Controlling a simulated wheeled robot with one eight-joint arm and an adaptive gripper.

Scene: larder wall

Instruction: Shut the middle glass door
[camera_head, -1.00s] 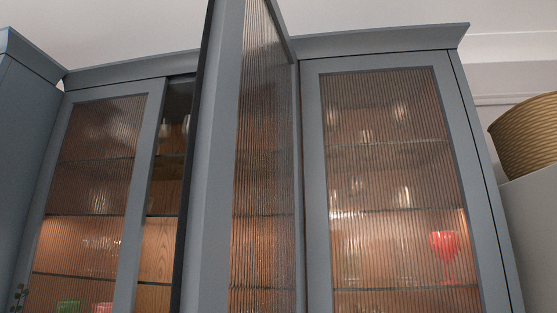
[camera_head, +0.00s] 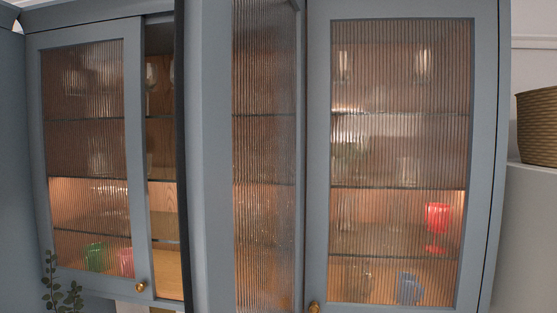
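The middle glass door (camera_head: 211,160) stands open, swung out toward me, with a blue-grey frame and ribbed glass (camera_head: 265,150). Its edge is seen nearly end-on, and its lower end is cut off by the picture. Left of it, a strip of the open cabinet inside (camera_head: 163,210) shows glass shelves and wood backing. The left glass door (camera_head: 86,160) and the right glass door (camera_head: 400,165) look shut, each with a brass knob, the left one (camera_head: 140,287) and the right one (camera_head: 314,306). The middle door's knob is not visible. My gripper is not in view.
A woven basket (camera_head: 538,125) stands on a pale surface (camera_head: 535,220) at the right. A leafy plant (camera_head: 62,290) is at the lower left. Red, green and blue glassware shows dimly behind the ribbed panes. A tall blue-grey panel (camera_head: 12,160) borders the left side.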

